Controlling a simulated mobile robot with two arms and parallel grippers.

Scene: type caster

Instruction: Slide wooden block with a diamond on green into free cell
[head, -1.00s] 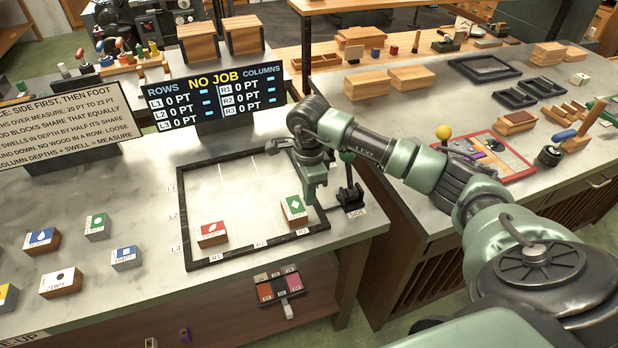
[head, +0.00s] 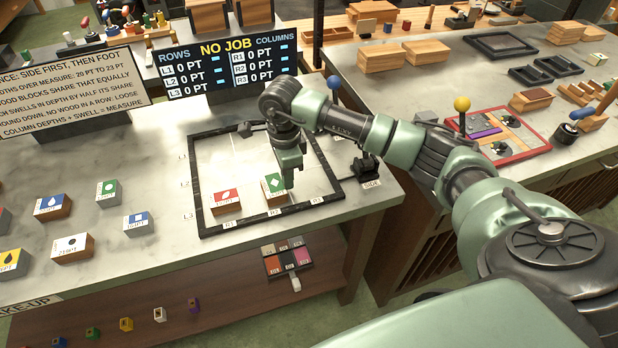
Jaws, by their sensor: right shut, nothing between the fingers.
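The block with a white diamond on green (head: 272,185) stands in the bottom row of the black-edged frame (head: 262,222), above the middle label of its front edge. A block with a red top (head: 226,197) stands left of it in the same row, with a gap between them. My right gripper (head: 289,182) is shut and empty, pointing down at the right side of the green block. It looks close against that side, but I cannot tell if they touch. The rest of the frame's floor looks free, partly hidden by my right arm. My left gripper is out of view.
Several loose blocks, such as a white one (head: 72,246), lie left of the frame. A score board (head: 214,66) stands behind it. A dark stand marked SIDE (head: 368,168) is at its right. Another bench (head: 400,95) lies beyond a gap on the right.

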